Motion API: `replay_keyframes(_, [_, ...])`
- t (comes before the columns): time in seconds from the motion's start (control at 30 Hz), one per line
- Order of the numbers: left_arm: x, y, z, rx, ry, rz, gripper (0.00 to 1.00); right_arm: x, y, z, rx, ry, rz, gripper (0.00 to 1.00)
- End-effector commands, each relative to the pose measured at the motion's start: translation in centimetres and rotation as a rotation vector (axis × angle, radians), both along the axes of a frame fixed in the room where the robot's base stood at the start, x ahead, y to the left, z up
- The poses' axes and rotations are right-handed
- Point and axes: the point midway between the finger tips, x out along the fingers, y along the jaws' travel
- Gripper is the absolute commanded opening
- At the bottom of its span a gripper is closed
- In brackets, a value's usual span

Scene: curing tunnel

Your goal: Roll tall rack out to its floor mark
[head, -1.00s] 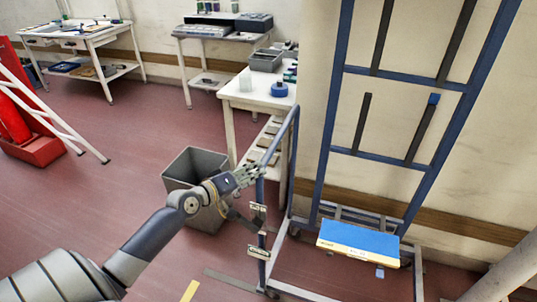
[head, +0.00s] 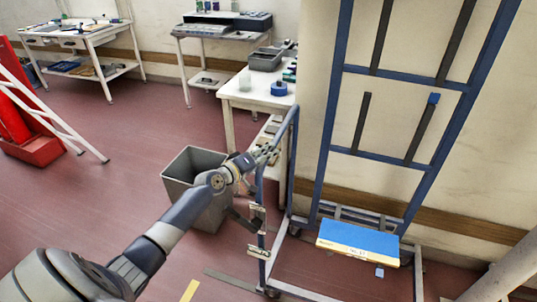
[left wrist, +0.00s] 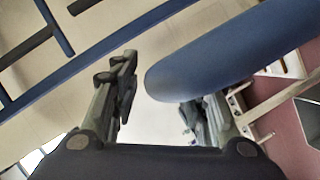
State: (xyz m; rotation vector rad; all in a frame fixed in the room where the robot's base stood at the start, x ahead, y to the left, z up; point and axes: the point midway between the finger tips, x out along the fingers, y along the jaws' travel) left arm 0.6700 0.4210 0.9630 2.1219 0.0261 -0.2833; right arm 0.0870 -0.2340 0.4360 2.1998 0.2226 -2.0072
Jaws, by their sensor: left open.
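The tall rack (head: 333,112) is a blue upright frame on a low wheeled base, standing against the wall at the right. A blue tubular handle (head: 261,190) rises at its left side. My left gripper (head: 264,154) is open at the upper bend of this handle. In the left wrist view a thick blue tube (left wrist: 225,48) reaches between the two spread fingers; I cannot tell whether they touch it. A yellow strip (head: 189,291) lies on the floor at the bottom, left of the rack. My right gripper is out of view.
A grey bin (head: 186,166) stands just left of the handle, behind my left arm. A white table (head: 245,98) with blue tape (head: 279,89) is behind it. A blue-topped box (head: 358,240) sits low on the rack.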

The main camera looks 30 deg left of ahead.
Motion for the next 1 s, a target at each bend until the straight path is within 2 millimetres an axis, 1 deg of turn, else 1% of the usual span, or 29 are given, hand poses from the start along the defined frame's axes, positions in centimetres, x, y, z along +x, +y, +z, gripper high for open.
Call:
replay_keyframes(0.1, [1.0,-0.2,-0.2,-0.002,-0.001,0.000,0.41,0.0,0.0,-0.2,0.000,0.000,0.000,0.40])
replay_keyframes(0.2, [1.4,-0.2,-0.4,0.000,0.001,-0.001,0.41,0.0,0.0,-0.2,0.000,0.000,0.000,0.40])
replay_keyframes(0.53, [1.6,-0.2,-0.4,0.001,0.000,-0.001,0.41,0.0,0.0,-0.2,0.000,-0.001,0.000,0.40])
replay_keyframes(0.57, [1.6,-0.2,-0.4,0.001,0.000,-0.001,0.34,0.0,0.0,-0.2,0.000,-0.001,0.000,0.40])
replay_keyframes(0.6, [1.6,-0.2,-0.4,0.001,0.000,-0.001,0.25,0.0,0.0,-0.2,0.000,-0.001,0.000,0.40])
replay_keyframes(0.67, [1.6,-0.2,-0.4,0.001,0.000,-0.001,0.12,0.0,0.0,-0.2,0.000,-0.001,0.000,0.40])
replay_keyframes(0.7, [1.6,-0.2,-0.4,0.001,0.000,-0.001,0.03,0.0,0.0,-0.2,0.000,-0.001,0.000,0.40])
replay_keyframes(0.73, [1.6,-0.2,-0.4,0.001,0.000,-0.001,0.00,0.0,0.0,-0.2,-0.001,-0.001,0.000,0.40])
replay_keyframes(1.0, [1.6,-0.2,-0.4,0.001,0.000,-0.001,0.00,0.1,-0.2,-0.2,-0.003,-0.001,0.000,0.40])
